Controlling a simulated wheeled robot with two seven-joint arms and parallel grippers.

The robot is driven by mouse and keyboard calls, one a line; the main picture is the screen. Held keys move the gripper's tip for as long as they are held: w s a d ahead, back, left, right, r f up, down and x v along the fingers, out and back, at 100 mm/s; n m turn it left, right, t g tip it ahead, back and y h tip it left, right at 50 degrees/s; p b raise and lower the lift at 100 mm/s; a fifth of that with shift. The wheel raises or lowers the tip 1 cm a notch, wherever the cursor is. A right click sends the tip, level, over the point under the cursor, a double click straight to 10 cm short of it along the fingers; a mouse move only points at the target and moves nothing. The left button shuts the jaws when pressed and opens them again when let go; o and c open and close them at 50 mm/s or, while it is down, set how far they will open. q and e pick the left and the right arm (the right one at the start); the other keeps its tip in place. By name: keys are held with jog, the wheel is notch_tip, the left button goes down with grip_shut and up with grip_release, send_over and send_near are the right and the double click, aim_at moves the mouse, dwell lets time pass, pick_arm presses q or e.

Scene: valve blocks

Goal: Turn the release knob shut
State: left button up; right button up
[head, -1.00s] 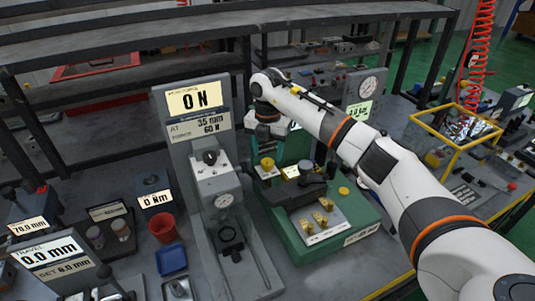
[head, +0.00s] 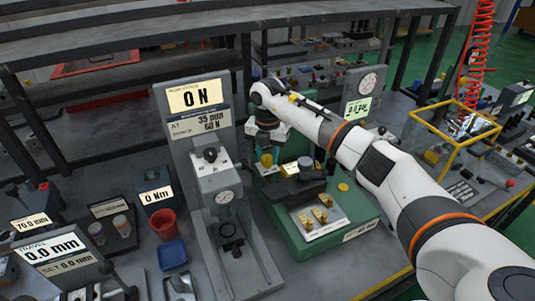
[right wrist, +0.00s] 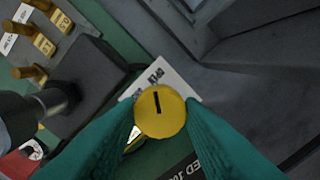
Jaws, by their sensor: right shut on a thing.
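The release knob seems to be the round yellow knob (right wrist: 160,112) with a black line on its top, seen in the right wrist view. It stands over a white label plate, whose text is mostly covered. The line points roughly up and down in that view. The knob also shows in the head view (head: 267,160) at the back left of the green valve block (head: 362,214). My right gripper (head: 267,167) points down over it, with its teal fingers (right wrist: 161,122) on both sides of the knob, shut on it. My left gripper is not in view.
A grey press stand with a force display (head: 194,96) stands just left of the green block. A second yellow knob (head: 343,187) and brass pieces (head: 321,216) sit on the block. A gauge (head: 368,82) rises behind. A yellow-framed box (head: 455,140) is at the right.

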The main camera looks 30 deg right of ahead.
jog(key=n+b, duration=0.2)
jog(key=n, duration=0.4)
jog(key=shift+n, duration=0.4)
jog(key=n+b, duration=0.1)
jog(key=n, duration=0.3)
jog(key=shift+n+b, duration=0.3)
jog(key=shift+n, duration=1.1)
jog(key=shift+r+n, duration=0.1)
jog(key=shift+n, duration=0.2)
jog(key=o, duration=1)
jog(key=shift+c, duration=0.2)
